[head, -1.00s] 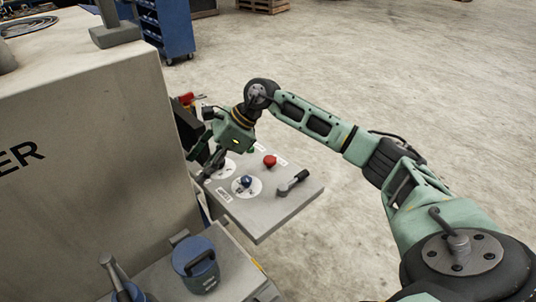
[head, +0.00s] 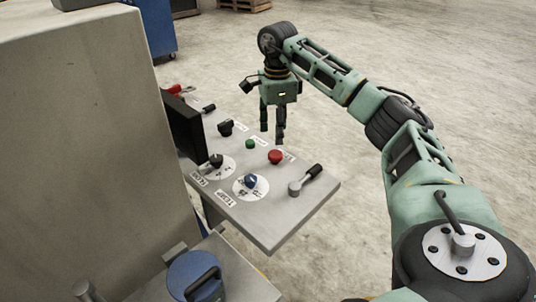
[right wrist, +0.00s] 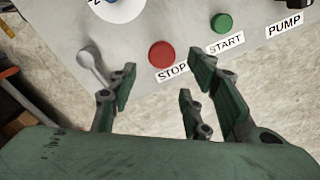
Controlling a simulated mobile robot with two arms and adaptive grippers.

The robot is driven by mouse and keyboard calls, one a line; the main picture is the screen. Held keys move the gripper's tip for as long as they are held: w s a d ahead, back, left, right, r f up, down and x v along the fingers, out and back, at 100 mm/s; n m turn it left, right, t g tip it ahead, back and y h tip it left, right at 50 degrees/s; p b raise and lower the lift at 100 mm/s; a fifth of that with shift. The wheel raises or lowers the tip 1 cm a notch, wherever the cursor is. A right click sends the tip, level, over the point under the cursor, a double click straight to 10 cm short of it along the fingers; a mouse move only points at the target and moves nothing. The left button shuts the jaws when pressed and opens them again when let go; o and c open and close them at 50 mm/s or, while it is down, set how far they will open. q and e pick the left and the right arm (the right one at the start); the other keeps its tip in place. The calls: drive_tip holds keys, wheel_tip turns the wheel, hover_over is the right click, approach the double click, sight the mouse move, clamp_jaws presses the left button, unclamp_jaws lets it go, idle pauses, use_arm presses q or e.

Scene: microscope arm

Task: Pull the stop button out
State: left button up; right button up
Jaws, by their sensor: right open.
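The red stop button (head: 275,157) sits on the grey control panel (head: 285,222), left of the lever with the black grip. In the right wrist view the red button (right wrist: 161,54) is above the "STOP" label. My right gripper (head: 272,138) is open and points down over the panel's far edge, behind the button and apart from it. In the right wrist view its fingers (right wrist: 158,95) are spread with nothing between them, and the button lies beyond their tips. My left gripper is not in view.
A green start button (head: 250,144) sits close to the stop button. A lever (head: 306,180), a blue-knobbed dial (head: 251,184) and a black-knobbed dial (head: 216,160) are on the panel. A dark screen (head: 184,127) stands at its left. Open floor lies beyond.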

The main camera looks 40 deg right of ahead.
sight(276, 154)
drive_tip(key=shift+f, duration=0.45)
drive_tip(key=f, duration=0.2)
drive_tip(key=f+p, duration=0.1)
drive_tip(key=f, duration=0.2)
drive_tip(key=shift+s+f, duration=0.25)
drive_tip(key=shift+f, duration=0.55)
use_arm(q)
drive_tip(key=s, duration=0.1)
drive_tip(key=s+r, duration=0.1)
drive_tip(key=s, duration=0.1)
use_arm(e)
drive_tip(key=shift+f, duration=0.1)
clamp_jaws()
